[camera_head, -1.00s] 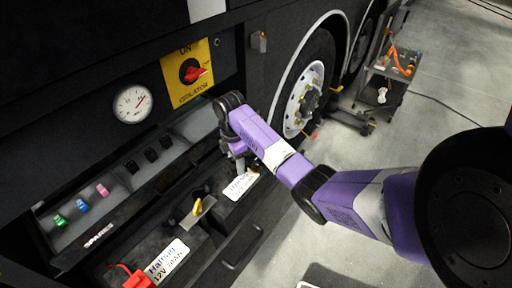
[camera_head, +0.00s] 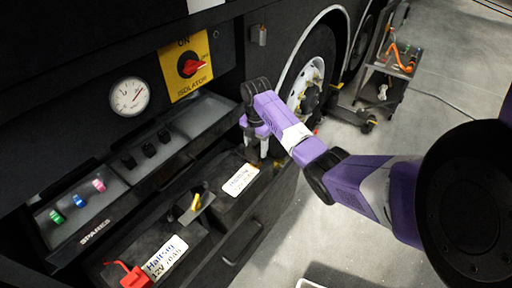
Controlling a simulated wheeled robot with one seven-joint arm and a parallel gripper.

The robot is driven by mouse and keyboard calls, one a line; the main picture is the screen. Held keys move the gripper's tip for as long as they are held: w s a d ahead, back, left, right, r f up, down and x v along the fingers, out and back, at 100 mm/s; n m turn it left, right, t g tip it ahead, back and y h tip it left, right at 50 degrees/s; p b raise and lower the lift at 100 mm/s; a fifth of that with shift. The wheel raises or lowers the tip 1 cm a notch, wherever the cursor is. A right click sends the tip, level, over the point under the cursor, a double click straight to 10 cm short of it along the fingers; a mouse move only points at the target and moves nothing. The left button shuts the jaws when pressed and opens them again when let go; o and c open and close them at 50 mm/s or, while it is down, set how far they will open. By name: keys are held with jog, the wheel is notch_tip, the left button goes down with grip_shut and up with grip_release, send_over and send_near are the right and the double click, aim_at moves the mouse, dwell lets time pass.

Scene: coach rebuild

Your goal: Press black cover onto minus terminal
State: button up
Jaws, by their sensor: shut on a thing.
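My gripper (camera_head: 263,154) points down over the far right end of the battery tray, beyond the white label (camera_head: 241,181) of the far battery. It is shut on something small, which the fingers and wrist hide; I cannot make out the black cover. A small yellowish spot (camera_head: 279,163), possibly the minus terminal, shows just right of the fingertips. I cannot tell whether the gripper touches it. A red cover (camera_head: 136,277) with a red cable sits at the near end of the near battery.
A bracket with a yellow piece (camera_head: 193,203) stands up between the batteries. A shelf behind holds green, blue and pink spares (camera_head: 78,201) and several black pieces (camera_head: 149,150). The isolator panel (camera_head: 187,66) and gauge (camera_head: 129,96) are above. A tool cart (camera_head: 388,75) stands right of the wheel.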

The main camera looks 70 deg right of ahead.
jog(key=shift+f+b, duration=1.4)
jog(key=shift+f, duration=0.75)
jog(key=shift+p, duration=0.7)
jog(key=shift+f+b, duration=0.6)
jog(key=shift+f, duration=0.3)
dwell(1.7)
jog(key=o, duration=1.9)
jog(key=shift+r, duration=0.1)
jog(key=shift+r+p, duration=3.4)
jog(key=shift+r, duration=0.05)
